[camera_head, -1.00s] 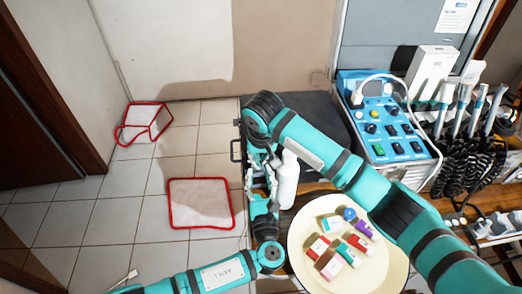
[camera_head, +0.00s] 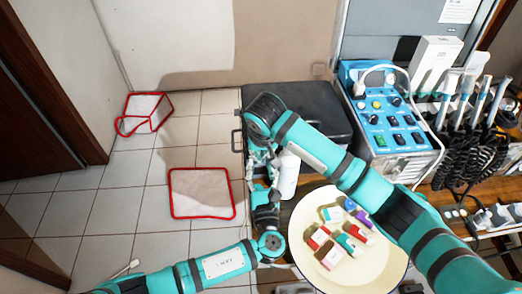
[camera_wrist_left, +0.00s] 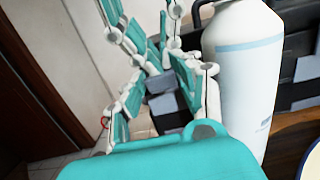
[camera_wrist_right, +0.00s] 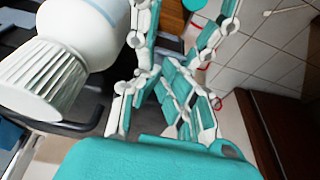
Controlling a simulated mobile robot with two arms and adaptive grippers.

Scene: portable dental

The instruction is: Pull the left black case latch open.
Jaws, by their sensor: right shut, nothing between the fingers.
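The black case (camera_head: 310,98) lies closed at the back of the bench, with a handle (camera_head: 237,140) on its left side. My right arm crosses in front of it. The left latch cannot be made out behind my grippers. My right gripper (camera_head: 262,165) is at the case's left front, shut and empty, its linked fingers together in the right wrist view (camera_wrist_right: 180,85). My left gripper (camera_head: 264,195) comes up from below, close to the right one. In the left wrist view (camera_wrist_left: 165,85), its fingers overlap the other gripper and grey blocks, so its opening is unclear.
A white bottle (camera_head: 288,176) stands right beside both grippers. A cream plate (camera_head: 312,258) with small boxes is in front, right of the left wrist. A blue control unit (camera_head: 392,125) stands right of the case.

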